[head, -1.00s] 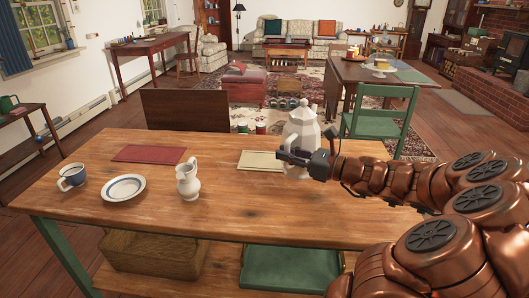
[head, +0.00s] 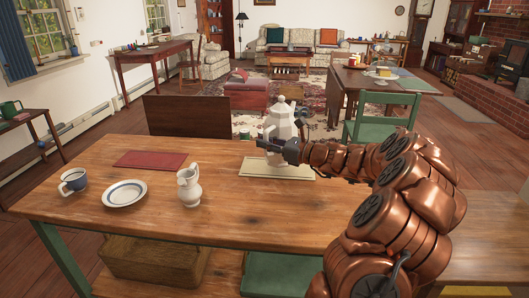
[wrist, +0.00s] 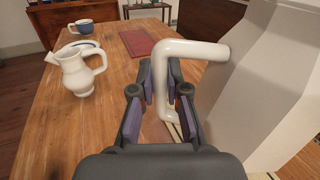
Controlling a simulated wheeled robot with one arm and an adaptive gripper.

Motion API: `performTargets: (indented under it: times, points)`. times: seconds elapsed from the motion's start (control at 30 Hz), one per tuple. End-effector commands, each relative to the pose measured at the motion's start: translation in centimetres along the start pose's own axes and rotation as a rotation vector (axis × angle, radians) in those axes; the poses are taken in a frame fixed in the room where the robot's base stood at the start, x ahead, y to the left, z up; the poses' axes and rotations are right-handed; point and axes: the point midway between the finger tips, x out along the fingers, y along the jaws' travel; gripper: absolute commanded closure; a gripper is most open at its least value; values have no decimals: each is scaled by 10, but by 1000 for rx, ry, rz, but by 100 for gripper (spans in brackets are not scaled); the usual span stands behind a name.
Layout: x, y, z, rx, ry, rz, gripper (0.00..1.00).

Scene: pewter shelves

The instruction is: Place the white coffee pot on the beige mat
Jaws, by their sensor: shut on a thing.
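The white coffee pot (head: 283,122) is upright over the beige mat (head: 254,168) in the head view. Its faceted body (wrist: 262,85) fills the right of the wrist view. My gripper (head: 268,147) is shut on the pot's handle, and in the wrist view its fingers (wrist: 161,82) lie on either side of the handle (wrist: 166,62). My gripper and arm hide the pot's base, so I cannot tell whether it touches the mat. The mat lies flat near the far edge of the wooden table (head: 150,222).
A white pitcher (head: 189,188), a white plate (head: 125,193) and a blue mug (head: 73,182) stand at the left. A red mat (head: 150,160) lies left of the beige one. Green chair (head: 385,118) stands behind the table. The table's front middle is clear.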

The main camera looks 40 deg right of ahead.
Motion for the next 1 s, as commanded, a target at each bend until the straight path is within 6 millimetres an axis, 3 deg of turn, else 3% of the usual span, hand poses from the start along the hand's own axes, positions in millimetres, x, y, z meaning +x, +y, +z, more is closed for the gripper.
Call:
performTargets:
  times: [0.23,0.5,0.93,0.97,1.0]
  points:
    - [10,-7,-1,-4,-3,0,100]
    - [8,-4,-33,-3,-2,-2,100]
    - [8,-4,-36,-4,-4,-2,100]
    - [8,-4,-37,-3,-3,-1,84]
    - [8,-4,-37,-3,-2,-2,80]
